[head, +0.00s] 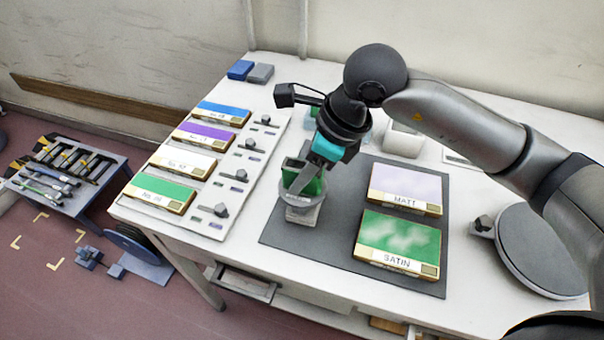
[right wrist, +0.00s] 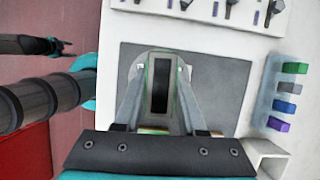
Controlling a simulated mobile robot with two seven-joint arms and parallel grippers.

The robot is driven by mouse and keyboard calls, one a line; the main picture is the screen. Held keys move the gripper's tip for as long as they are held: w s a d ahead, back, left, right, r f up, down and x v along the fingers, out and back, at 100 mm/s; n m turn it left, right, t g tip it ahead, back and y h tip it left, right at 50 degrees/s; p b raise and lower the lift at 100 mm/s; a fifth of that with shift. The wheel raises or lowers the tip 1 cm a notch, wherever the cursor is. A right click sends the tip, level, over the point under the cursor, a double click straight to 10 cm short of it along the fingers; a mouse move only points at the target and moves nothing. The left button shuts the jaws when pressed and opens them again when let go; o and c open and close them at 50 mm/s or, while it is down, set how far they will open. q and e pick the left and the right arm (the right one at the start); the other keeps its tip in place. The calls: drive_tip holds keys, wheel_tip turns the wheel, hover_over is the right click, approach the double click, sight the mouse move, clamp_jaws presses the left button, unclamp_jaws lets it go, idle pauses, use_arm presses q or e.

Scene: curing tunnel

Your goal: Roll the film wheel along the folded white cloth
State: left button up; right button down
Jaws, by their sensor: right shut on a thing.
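My right gripper (head: 309,180) is shut on a green upright block with a dark slot in its top (head: 292,172). In the right wrist view my fingers (right wrist: 160,100) press on both sides of this green-edged block (right wrist: 150,85). A grey rounded part (head: 296,195) shows around its lower end, and I cannot tell whether this is the film wheel. Below it a small pale block-like thing (head: 302,214), possibly the folded white cloth, rests on the dark mat (head: 280,228). Whether they touch is unclear. Part of my left arm shows in the right wrist view (right wrist: 55,92); its jaws are unclear.
Panels marked MATT (head: 405,185) and SATIN (head: 400,238) lie on the mat right of my gripper. A strip with several knobs and coloured panels (head: 208,215) lies to the left. A round grey plate (head: 525,255) is at right. A drawer (head: 245,283) stands open at the front.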

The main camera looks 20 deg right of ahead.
drive_tip(key=shift+w+d+b, duration=0.45)
drive_tip(key=shift+w+d, duration=0.15)
drive_tip(key=shift+w, duration=0.35)
drive_tip(key=shift+w+d+b, duration=0.25)
drive_tip(key=shift+w+b, duration=0.05)
drive_tip(key=shift+w, duration=0.2)
drive_tip(key=shift+w+d+b, duration=0.45)
drive_tip(key=shift+w+d, duration=0.05)
drive_tip(key=shift+w, duration=0.25)
